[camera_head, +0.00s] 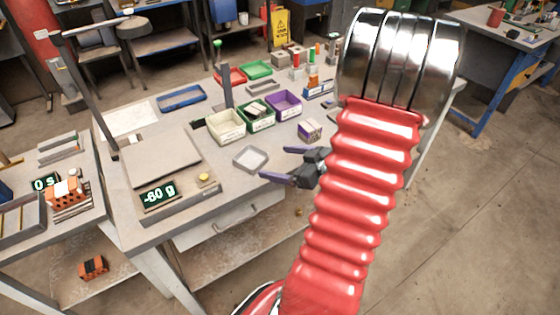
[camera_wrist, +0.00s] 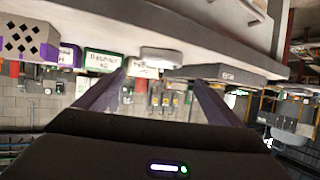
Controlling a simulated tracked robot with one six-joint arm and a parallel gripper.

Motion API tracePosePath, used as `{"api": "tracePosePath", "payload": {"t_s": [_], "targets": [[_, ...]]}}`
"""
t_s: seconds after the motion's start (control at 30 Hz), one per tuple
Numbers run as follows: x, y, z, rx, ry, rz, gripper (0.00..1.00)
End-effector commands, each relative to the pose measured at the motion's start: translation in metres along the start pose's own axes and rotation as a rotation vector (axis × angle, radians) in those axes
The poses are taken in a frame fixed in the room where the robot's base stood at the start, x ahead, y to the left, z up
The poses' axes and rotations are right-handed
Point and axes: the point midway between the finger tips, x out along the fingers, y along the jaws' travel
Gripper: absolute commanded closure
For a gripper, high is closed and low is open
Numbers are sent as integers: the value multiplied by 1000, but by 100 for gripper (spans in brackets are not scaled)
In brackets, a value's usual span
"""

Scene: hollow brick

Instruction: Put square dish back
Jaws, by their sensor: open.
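The square dish (camera_head: 251,158) is a small, shallow pale grey tray. It lies on the workbench to the right of the weighing scale (camera_head: 162,158), whose display reads -80 g. The scale's flat plate looks bare. My gripper (camera_head: 278,163) is open and empty, just right of the dish, its two dark purple fingers pointing towards it. The dish appears apart from the fingers. In the wrist view, which is upside down, a pale shape (camera_wrist: 161,55) that looks like the dish shows between the fingertips.
Cream, green and purple bins (camera_head: 284,104) stand behind the dish. A small purple-sided block (camera_head: 310,130) stands right of it. A blue tray (camera_head: 181,98) lies at the back left. My red arm hides the bench's right part. A side table (camera_head: 50,215) stands left.

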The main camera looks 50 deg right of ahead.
Motion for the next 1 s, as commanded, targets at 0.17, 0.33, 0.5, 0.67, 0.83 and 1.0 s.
{"api": "tracePosePath", "payload": {"t_s": [0.17,0.33,0.5,0.67,0.83,1.0], "targets": [[0,0,0,0,0,0,11],[0,0,0,0,0,0,11],[0,0,0,0,0,0,11],[6,3,-5,-23,-18,20,11],[21,13,-27,-96,-83,104,11],[37,22,-63,-178,-161,229,11]]}}
